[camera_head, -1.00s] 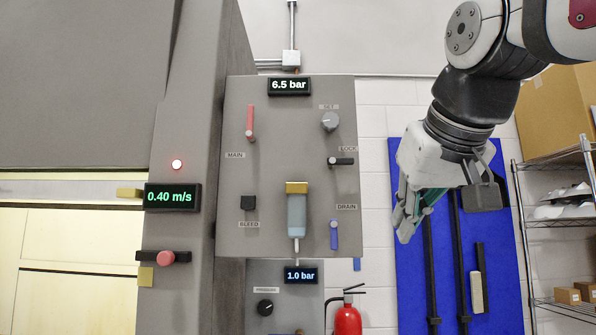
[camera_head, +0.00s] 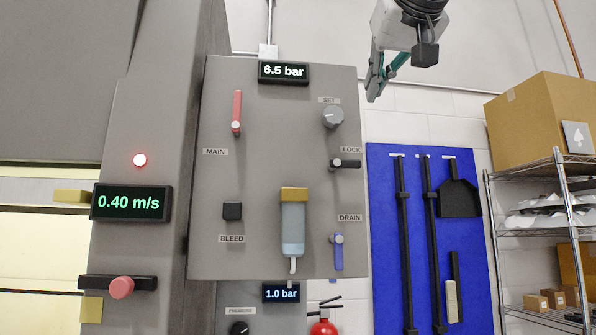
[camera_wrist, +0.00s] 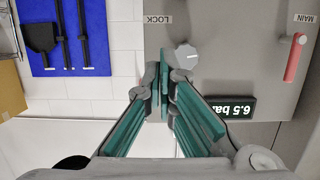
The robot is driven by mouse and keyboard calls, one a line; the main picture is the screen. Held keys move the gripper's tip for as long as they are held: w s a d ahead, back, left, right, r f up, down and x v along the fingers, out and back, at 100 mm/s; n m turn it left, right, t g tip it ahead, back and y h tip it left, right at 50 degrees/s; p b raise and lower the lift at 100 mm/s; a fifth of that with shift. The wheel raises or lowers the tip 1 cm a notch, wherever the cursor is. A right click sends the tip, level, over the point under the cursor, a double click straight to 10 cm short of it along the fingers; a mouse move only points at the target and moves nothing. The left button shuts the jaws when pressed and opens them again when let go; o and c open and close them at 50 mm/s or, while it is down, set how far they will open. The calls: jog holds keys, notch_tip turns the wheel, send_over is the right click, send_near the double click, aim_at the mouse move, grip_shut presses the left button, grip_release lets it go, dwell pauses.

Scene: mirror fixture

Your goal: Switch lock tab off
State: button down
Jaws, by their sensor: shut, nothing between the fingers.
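The lock tab (camera_head: 345,163) is a small dark lever with a round light grey pivot at its left end. It lies horizontal under the LOCK label, near the right edge of the grey panel (camera_head: 255,120). My gripper (camera_head: 376,88) is above and to the right of the tab, beside the panel's upper right corner, apart from the tab. In the wrist view its teal fingers (camera_wrist: 163,88) meet and hold nothing. That view is upside down and shows the LOCK label (camera_wrist: 158,20) and the set knob (camera_wrist: 186,57); the tab itself is outside it.
The panel also carries a red main lever (camera_head: 237,112), a black bleed button (camera_head: 232,211), a blue drain lever (camera_head: 338,252) and a 6.5 bar display (camera_head: 284,72). A blue tool board (camera_head: 385,240) and wire shelves (camera_head: 535,232) stand right. The space before the tab is clear.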

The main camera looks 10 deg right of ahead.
jog(key=shift+w, duration=0.1)
send_over(346, 164)
jog(key=s+d, duration=0.1)
jog(key=d, duration=0.1)
notch_tip(346, 164, down, 3)
jog(key=shift+s+d+r+p, duration=0.15)
jog(key=shift+r+p, duration=0.05)
jog(key=shift+p, duration=0.2)
notch_tip(346, 164, down, 3)
jog(key=shift+s+f+b, duration=0.1)
jog(key=shift+f+b, duration=0.1)
jog(key=shift+b, duration=0.3)
jog(key=shift+f, duration=0.3)
jog(key=shift+d+f+m+y+b, duration=0.3)
jog(key=shift+m, duration=0.4)
